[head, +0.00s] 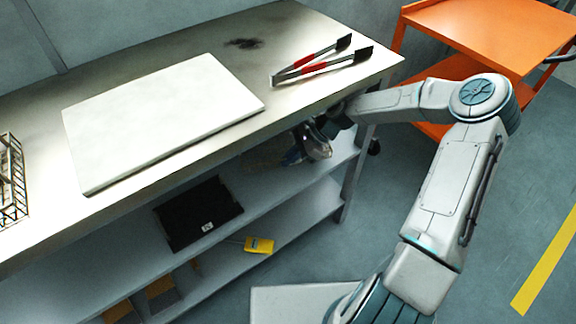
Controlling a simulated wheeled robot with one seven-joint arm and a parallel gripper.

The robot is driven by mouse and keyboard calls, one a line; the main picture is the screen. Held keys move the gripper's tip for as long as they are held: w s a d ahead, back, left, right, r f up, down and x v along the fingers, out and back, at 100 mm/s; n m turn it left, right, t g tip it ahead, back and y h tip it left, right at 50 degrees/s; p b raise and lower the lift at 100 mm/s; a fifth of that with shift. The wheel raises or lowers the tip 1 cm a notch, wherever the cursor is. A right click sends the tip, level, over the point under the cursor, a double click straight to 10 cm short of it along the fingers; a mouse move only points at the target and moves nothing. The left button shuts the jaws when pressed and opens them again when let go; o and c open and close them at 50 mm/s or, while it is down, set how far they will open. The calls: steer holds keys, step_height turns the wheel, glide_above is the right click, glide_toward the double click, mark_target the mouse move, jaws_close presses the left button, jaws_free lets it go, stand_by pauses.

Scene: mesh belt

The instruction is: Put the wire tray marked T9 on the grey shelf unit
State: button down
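A wire tray or rack (12,185) stands on the left end of the steel bench top, cut off by the picture's left edge. I cannot see a T9 mark on it. My gripper (305,142) is at the bench's front edge, near the right end and around the level of the upper undershelf, far to the right of the wire rack. Its fingers are dark and small, so whether it is open or holds anything is unclear. Grey shelves (270,190) run under the bench top; I cannot tell whether they are the grey shelf unit.
A white board (160,115) and red-handled tongs (318,65) lie on the bench top (215,45). A flat black item with a small label (198,213) is on the undershelf, a yellow item (259,245) lower down. An orange cart (490,30) stands right; floor (520,190) is clear there.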

steer(key=shift+w+a+f+b, duration=0.15)
steer(key=shift+f+b, duration=0.25)
steer(key=shift+f, duration=1.3)
steer(key=c, duration=1.6)
jaws_free()
steer(key=shift+f, duration=0.1)
steer(key=p+v, duration=0.1)
steer(key=v, duration=0.6)
steer(key=shift+d+r, duration=0.25)
steer(key=shift+d, duration=0.05)
